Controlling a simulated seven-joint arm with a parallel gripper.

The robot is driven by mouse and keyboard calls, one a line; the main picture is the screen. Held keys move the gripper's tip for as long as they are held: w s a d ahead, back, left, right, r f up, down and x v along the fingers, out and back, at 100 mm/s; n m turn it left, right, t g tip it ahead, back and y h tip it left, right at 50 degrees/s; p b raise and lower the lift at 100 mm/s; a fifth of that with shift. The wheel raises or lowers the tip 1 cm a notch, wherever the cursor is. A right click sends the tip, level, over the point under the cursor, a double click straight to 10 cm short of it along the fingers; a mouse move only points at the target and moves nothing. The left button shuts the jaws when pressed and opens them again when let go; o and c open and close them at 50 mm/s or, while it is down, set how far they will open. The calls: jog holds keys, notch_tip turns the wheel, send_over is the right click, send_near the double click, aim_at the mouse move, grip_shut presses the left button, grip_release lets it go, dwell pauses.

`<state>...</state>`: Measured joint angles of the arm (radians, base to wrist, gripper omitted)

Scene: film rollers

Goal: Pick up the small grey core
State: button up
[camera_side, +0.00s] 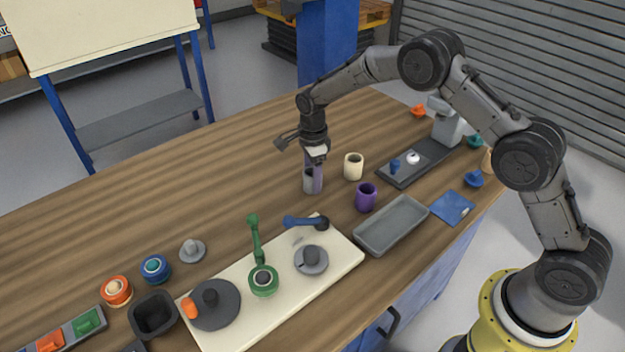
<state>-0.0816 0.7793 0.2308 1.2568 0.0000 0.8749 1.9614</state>
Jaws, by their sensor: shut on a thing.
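The small grey core (309,184) is a short grey cylinder near the middle of the wooden table. My gripper (314,178) points straight down over it, with a pale purple finger along its right side. The gripper is shut on the grey core. The far finger is mostly hidden, and I cannot tell whether the core's base touches the table.
A cream cup (353,167) and a purple cup (366,197) stand close to the right. A grey tray (391,225) and a cream board (335,256) with several handled parts lie nearer. A dark tray (432,157) is farther right.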

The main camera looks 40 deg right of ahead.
jog(key=shift+c, duration=0.8)
jog(key=shift+r, duration=0.1)
